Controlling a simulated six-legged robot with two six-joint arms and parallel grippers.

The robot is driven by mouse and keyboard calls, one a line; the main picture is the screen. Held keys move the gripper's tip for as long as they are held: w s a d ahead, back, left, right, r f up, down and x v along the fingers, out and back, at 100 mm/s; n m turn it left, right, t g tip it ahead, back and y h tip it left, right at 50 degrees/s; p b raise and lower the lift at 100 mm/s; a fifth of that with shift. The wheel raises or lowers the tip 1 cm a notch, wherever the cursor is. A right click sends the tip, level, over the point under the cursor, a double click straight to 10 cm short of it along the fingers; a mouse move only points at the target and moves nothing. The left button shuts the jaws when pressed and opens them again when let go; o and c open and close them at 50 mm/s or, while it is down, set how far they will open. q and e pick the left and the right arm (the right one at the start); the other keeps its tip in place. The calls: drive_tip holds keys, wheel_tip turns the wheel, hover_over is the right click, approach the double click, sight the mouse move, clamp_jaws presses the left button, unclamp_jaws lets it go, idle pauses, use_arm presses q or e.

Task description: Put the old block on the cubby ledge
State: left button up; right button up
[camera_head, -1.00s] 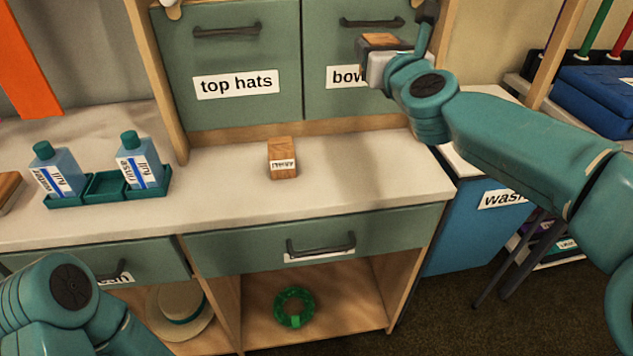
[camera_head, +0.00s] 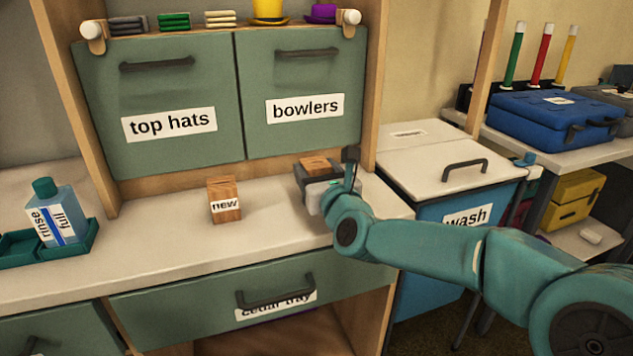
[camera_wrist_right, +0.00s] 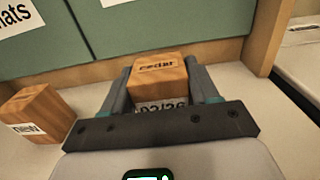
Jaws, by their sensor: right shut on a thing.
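My right gripper (camera_head: 324,182) is shut on a wooden block (camera_head: 316,163) low over the right part of the white ledge (camera_head: 170,249) below the cabinets. I cannot tell whether this block touches the ledge. In the right wrist view the held block (camera_wrist_right: 158,72) sits between the two fingers, with "cedar" on its top and a partly hidden label ending in "/26". A second wooden block (camera_head: 224,189), labelled "new", stands upright on the ledge to the left, apart from the gripper; it also shows in the right wrist view (camera_wrist_right: 36,112). My left gripper is out of view.
Cabinet doors labelled "top hats" (camera_head: 160,90) and "bowlers" (camera_head: 300,75) stand behind the ledge. The "cedar tray" drawer (camera_head: 220,300) is below it. A rinse bottle (camera_head: 57,215) stands at left, a blue wash bin (camera_head: 440,200) at right. The ledge between bottle and "new" block is clear.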

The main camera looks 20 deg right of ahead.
drive_tip(key=shift+f, duration=0.55)
drive_tip(key=shift+r, duration=0.15)
drive_tip(key=shift+f, duration=0.2)
drive_tip(key=o, duration=1.1)
drive_tip(key=shift+r, duration=0.1)
